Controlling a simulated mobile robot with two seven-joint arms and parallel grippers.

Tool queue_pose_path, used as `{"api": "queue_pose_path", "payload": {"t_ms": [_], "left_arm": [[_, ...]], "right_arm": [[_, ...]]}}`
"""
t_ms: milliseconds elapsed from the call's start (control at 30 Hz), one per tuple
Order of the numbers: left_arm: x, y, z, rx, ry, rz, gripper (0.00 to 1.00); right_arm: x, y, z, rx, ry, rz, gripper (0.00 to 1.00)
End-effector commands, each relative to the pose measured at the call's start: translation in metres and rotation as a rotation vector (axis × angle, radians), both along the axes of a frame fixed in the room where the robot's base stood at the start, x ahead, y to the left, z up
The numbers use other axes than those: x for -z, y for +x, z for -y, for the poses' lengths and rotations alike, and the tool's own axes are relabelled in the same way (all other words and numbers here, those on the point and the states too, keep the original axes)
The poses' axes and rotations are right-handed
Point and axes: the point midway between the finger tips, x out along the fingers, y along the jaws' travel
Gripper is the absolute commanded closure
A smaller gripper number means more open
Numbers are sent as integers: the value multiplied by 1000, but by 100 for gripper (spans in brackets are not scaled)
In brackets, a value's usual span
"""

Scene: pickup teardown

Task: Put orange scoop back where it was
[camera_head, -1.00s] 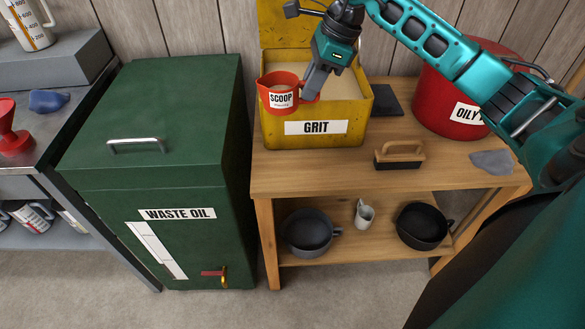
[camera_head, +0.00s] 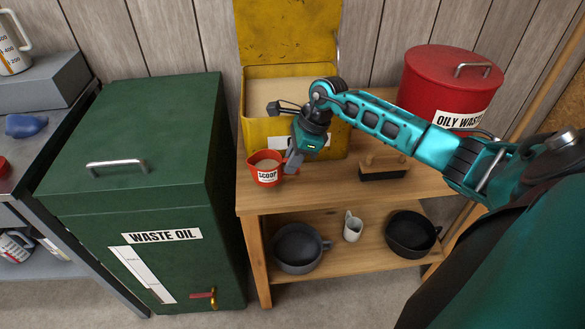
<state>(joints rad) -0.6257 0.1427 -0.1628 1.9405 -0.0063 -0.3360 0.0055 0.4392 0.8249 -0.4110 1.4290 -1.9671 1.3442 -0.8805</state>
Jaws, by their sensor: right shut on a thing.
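The orange scoop (camera_head: 266,171), a red-orange cup labelled SCOOP, is at the front left of the wooden bench top, in front of the yellow grit box (camera_head: 256,124). It looks upright, with pale material inside. My right gripper (camera_head: 290,168) is shut on the scoop at its right side, where the handle is mostly hidden. I cannot tell whether the scoop touches the bench top. The grit box is open, its lid raised at the back, with pale grit inside; my arm covers part of its front and label. My left gripper is not in view.
A wooden brush (camera_head: 384,168) lies right of the scoop on the bench (camera_head: 330,193). A red oily waste can (camera_head: 445,88) stands at the back right. A green waste oil cabinet (camera_head: 140,150) stands left. Pans (camera_head: 298,248) and a small jug (camera_head: 352,228) sit on the lower shelf.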

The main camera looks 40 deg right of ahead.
Motion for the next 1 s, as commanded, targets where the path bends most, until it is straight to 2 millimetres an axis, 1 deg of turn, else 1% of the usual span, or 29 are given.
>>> {"api": "queue_pose_path", "payload": {"t_ms": [33, 100, 200, 433, 533, 567, 800, 1000], "left_arm": [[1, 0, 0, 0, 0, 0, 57], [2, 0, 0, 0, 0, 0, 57], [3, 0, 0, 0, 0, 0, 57], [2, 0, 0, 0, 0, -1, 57], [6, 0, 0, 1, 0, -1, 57], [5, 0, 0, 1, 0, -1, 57], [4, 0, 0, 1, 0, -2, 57], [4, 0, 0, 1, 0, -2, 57]], "right_arm": [[10, -1, 0, 2, 1, -4, 100], [21, -1, -1, 1, 3, -4, 100], [29, 0, 0, 1, 1, -1, 100], [29, 0, 0, 0, -1, -1, 100], [33, 0, 0, 0, -1, -1, 100], [32, 0, 0, 0, -1, -2, 80], [31, 0, 0, 0, 0, -1, 57], [31, 0, 0, 0, 0, -1, 56]]}}
